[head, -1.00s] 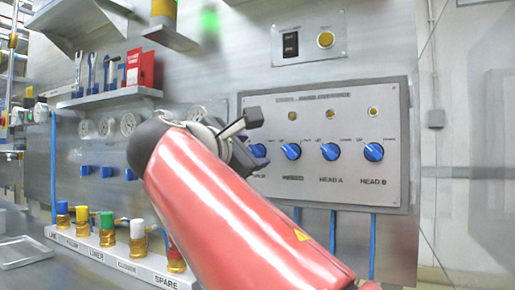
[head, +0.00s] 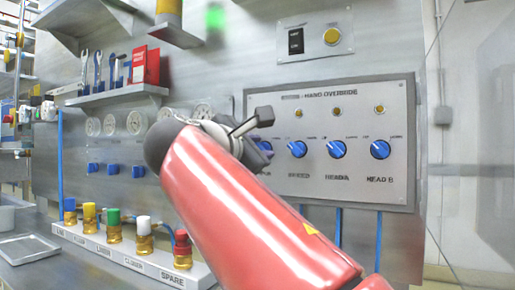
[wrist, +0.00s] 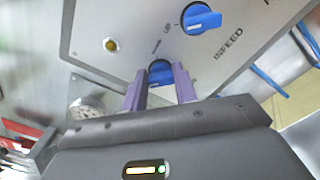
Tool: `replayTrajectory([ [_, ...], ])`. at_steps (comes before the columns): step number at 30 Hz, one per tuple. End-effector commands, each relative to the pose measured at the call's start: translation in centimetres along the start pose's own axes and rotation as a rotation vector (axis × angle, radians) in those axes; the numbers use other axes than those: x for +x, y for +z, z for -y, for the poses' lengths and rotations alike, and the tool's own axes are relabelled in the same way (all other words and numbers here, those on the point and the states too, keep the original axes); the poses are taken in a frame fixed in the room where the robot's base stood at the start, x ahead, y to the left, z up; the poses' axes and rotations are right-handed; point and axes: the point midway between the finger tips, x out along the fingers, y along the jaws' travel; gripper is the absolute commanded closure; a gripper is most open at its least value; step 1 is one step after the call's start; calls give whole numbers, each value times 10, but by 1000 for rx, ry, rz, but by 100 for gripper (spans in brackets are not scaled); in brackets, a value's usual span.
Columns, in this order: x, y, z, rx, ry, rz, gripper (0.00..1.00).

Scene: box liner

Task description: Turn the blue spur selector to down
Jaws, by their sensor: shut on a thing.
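The blue spur selector (wrist: 160,68) is the leftmost knob on the grey hand override panel (head: 330,187). In the wrist view it sits between the two purple fingers of my gripper (wrist: 160,82), which are shut on it. In the head view, my gripper (head: 262,128) is at the panel's left side and hides most of this knob and its label; only a bit of blue (head: 266,147) shows. Its pointing direction is hard to tell. An amber lamp (wrist: 111,45) is on the panel beside the knob in the wrist view.
The infeed knob (head: 297,149) is close to the right of my gripper, and also shows in the wrist view (wrist: 201,18). The head A knob (head: 337,149) and head B knob (head: 380,149) follow. A shelf (head: 115,94) with tools and a row of coloured fittings are left.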

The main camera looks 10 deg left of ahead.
Motion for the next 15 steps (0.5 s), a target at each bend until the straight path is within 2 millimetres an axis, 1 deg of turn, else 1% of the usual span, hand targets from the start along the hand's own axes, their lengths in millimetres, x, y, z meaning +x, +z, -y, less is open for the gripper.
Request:
replayTrajectory([
  [8,0,0,2,130,-2,1,94],
  [15,1,-1,3,339,-2,1,94],
])
